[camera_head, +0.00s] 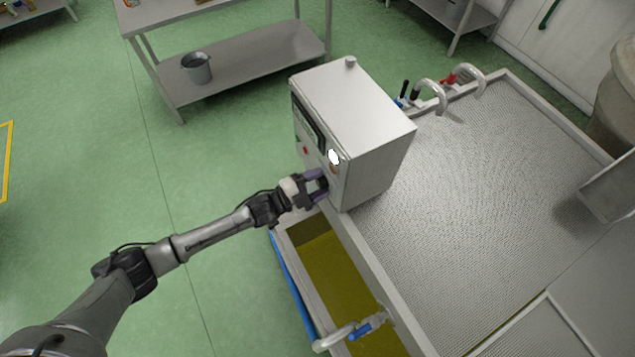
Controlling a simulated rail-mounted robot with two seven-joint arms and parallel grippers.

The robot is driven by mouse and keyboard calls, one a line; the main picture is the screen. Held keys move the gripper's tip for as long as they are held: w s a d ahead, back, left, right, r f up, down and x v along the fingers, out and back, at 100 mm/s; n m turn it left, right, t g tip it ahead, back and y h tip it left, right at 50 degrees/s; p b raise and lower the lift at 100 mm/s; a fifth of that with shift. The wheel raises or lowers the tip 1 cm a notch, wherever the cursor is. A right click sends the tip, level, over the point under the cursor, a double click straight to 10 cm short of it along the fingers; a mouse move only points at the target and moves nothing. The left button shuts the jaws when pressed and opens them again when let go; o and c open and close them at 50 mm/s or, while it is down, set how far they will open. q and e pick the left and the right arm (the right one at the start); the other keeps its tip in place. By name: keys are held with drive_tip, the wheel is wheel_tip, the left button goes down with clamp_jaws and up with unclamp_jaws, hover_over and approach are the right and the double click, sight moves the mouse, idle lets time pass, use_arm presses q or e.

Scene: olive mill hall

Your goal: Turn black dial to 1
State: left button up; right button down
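A white control cabinet (352,98) stands at the corner of the metal basin, with its front panel facing left and seen at a steep angle. My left gripper (325,185) is at the lower right of this panel. Its two purple fingers are apart, one above the other, with their tips close to the panel. I cannot tell whether they touch it. My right gripper is not in view.
The panel also carries a dark display, a red button (305,150) and a bright white round light (334,157). Below is an open trough (338,280) of yellow-green liquid with a blue-handled tap (366,328). A steel table (245,62) with a bucket (197,68) stands behind. The green floor at left is clear.

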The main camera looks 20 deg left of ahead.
use_arm(q)
drive_tip(key=c, duration=0.7)
drive_tip(key=shift+n, duration=0.7)
drive_tip(key=n, duration=0.8)
drive_tip(key=shift+n, duration=1.4)
drive_tip(key=o, duration=0.9)
